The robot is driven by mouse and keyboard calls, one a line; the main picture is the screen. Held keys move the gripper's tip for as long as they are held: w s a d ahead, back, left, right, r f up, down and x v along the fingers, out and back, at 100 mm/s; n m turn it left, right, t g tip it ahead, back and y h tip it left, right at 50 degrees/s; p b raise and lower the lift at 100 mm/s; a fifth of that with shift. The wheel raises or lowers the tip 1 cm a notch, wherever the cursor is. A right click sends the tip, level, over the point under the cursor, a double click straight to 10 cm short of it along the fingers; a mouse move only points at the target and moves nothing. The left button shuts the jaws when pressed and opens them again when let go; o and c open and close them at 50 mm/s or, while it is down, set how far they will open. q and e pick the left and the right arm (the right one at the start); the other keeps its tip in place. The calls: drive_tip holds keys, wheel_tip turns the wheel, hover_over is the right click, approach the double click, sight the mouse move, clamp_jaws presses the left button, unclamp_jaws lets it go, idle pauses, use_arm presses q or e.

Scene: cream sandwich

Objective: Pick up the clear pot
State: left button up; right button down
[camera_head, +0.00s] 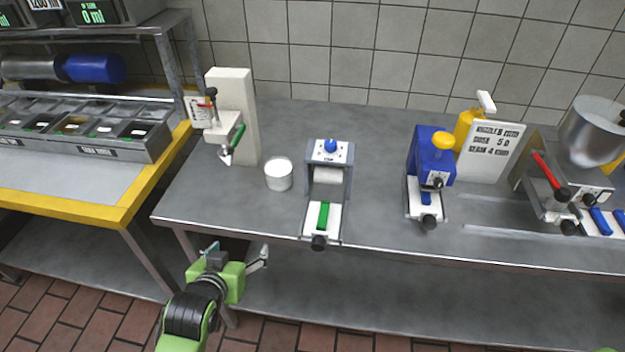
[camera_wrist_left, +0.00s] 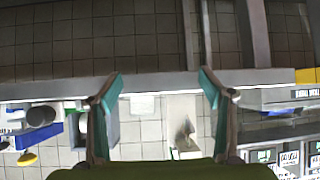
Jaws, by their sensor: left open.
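The clear pot (camera_head: 279,175) is a small round see-through container with white stuff in it. It stands upright on the grey metal counter, left of the middle in the head view. My left gripper (camera_head: 237,252) is open and empty in front of the counter's front edge, nearer to me than the pot and a little to its left. Its two fingers also show spread apart in the left wrist view (camera_wrist_left: 160,76). A pale shape (camera_wrist_left: 141,105) between them there may be the pot, but it is too unclear to tell. My right gripper is not in view.
A white dispenser (camera_head: 236,115) with a green handle stands left of the pot. A grey press (camera_head: 329,160) with a blue knob stands close on its right. A blue machine (camera_head: 428,160) is farther right. The counter's front edge (camera_head: 400,258) lies between gripper and pot.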

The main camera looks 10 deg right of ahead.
use_arm(q)
drive_tip(key=w+d+r+m+t+h, duration=0.1)
drive_tip(key=w+d+r+t, duration=0.15)
drive_tip(key=r, duration=0.35)
drive_tip(key=w+d+r+t+h, duration=0.1)
drive_tip(key=w+d+r, duration=0.2)
drive_tip(key=d+r, duration=0.15)
approach(281, 161)
drive_tip(key=shift+s+a+r, duration=0.15)
drive_tip(key=shift+s+r, duration=0.25)
drive_tip(key=shift+s, duration=0.05)
drive_tip(key=shift+w+f+p, duration=0.15)
drive_tip(key=shift+w+p, duration=0.15)
drive_tip(key=shift+w, duration=0.3)
drive_tip(key=shift+p+x, duration=0.3)
drive_tip(key=shift+x, duration=2.1)
drive_tip(key=shift+s+f, duration=0.1)
drive_tip(key=shift+f, duration=0.05)
drive_tip(key=c, duration=1.4)
